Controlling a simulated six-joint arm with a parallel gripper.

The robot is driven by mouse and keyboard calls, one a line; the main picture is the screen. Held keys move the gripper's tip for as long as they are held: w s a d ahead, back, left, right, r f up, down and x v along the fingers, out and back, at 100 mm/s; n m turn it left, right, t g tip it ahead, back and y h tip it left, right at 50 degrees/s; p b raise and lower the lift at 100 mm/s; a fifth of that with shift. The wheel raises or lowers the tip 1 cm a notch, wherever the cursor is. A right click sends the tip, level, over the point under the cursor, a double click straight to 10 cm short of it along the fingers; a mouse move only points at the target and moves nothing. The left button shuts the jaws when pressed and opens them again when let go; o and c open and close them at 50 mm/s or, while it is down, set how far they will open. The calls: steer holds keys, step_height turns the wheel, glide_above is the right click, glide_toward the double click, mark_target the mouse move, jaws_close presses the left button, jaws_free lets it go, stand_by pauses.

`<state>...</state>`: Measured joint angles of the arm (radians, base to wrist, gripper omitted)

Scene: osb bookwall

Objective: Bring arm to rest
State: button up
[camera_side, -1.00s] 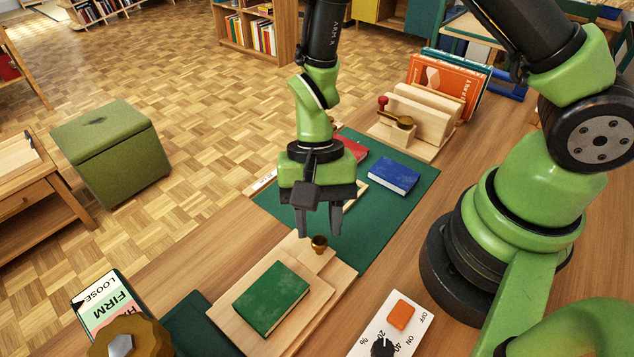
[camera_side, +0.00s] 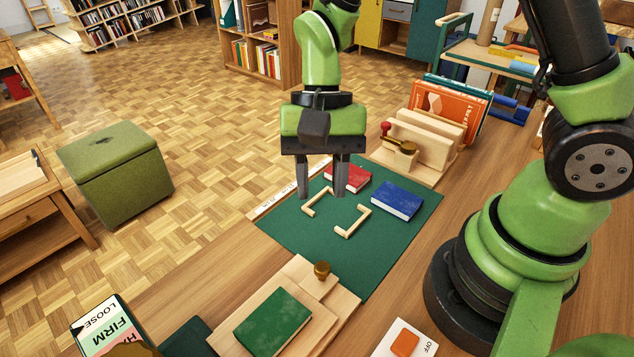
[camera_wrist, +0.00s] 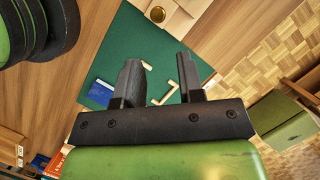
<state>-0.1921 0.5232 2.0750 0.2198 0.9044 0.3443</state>
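My gripper (camera_side: 322,176) hangs above the green mat (camera_side: 290,232), pointing down, with its two fingers apart and nothing between them. It also shows in the wrist view (camera_wrist: 163,82), where the fingers are spread over the mat. A red book (camera_side: 350,178) and a blue book (camera_side: 396,200) lie flat on the mat, behind and to the right of the gripper. Wooden corner brackets (camera_side: 352,221) lie on the mat below it. A green book (camera_side: 273,322) lies on a wooden board (camera_side: 318,340) with a brass knob (camera_side: 321,270), nearer the camera.
A wooden stand (camera_side: 425,140) with a red-knobbed lever and upright orange books (camera_side: 440,108) stands at the back right. A switch panel (camera_side: 404,343) and a sign (camera_side: 108,325) are at the front. The air around my gripper is clear.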

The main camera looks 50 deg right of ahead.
steer(key=s+d+r+n+t, duration=0.2)
steer(key=s+d+r+t, duration=0.1)
steer(key=r, duration=0.5)
steer(key=s+d+r+n+t+h, duration=0.1)
steer(key=s+d+r+n+t, duration=0.1)
steer(key=s+d+r+t, duration=0.2)
step_height(320, 180, up, 5)
steer(key=s+t, duration=0.2)
steer(key=shift+f+n+t, duration=0.2)
steer(key=shift+n+t, duration=0.1)
steer(key=shift+t, duration=0.1)
